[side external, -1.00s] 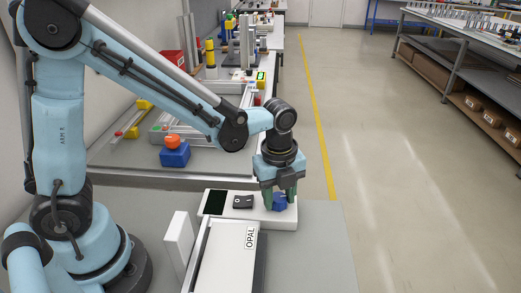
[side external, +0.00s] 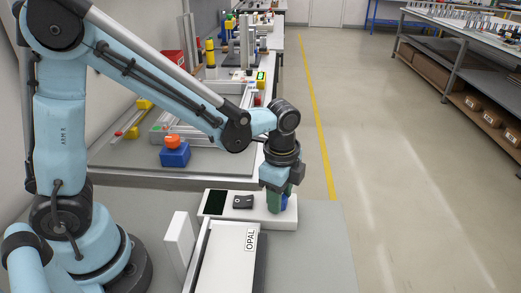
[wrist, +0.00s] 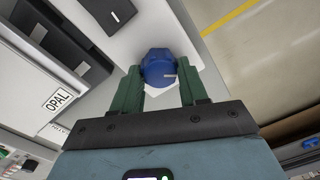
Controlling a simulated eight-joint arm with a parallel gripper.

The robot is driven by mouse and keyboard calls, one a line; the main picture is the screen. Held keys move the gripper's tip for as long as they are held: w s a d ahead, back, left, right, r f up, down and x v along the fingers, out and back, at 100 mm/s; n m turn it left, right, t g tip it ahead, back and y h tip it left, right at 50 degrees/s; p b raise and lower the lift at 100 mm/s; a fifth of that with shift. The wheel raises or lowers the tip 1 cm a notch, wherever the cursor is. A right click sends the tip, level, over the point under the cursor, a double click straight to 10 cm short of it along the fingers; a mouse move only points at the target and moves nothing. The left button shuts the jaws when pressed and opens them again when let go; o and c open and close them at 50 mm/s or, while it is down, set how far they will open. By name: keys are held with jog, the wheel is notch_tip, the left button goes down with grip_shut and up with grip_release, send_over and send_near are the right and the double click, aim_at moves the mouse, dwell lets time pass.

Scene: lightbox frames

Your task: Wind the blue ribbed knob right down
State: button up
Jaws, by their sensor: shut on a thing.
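The blue ribbed knob (wrist: 158,67) sits on the right end of a white panel, with a pale mark on its face in the wrist view. It also shows in the side view (side external: 283,203), partly covered by a finger. My gripper (wrist: 160,80) points down over it, with its green fingers shut on opposite sides of the knob. In the side view my gripper (side external: 279,200) appears turned nearly edge-on. The knob's underside and height above the panel are hidden.
The white panel (side external: 225,219) carries a dark screen (side external: 215,202) and a black rocker switch (side external: 243,201) left of the knob. A white unit marked OPAL (side external: 224,262) stands in front. A blue box with an orange button (side external: 175,153) stands behind, left.

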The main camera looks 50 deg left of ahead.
jog(key=n, duration=0.4)
jog(key=shift+n, duration=0.3)
jog(key=n, duration=0.3)
jog(key=shift+w+n, duration=0.15)
jog(key=shift+n, duration=0.25)
jog(key=n, duration=0.7)
jog(key=shift+a, duration=0.15)
jog(key=n, duration=0.5)
jog(key=shift+a+n+g, duration=0.1)
jog(key=shift+n+g, duration=0.2)
jog(key=n, duration=0.4)
jog(key=shift+n, duration=0.3)
jog(key=o, duration=1.1)
jog(key=shift+c, duration=0.2)
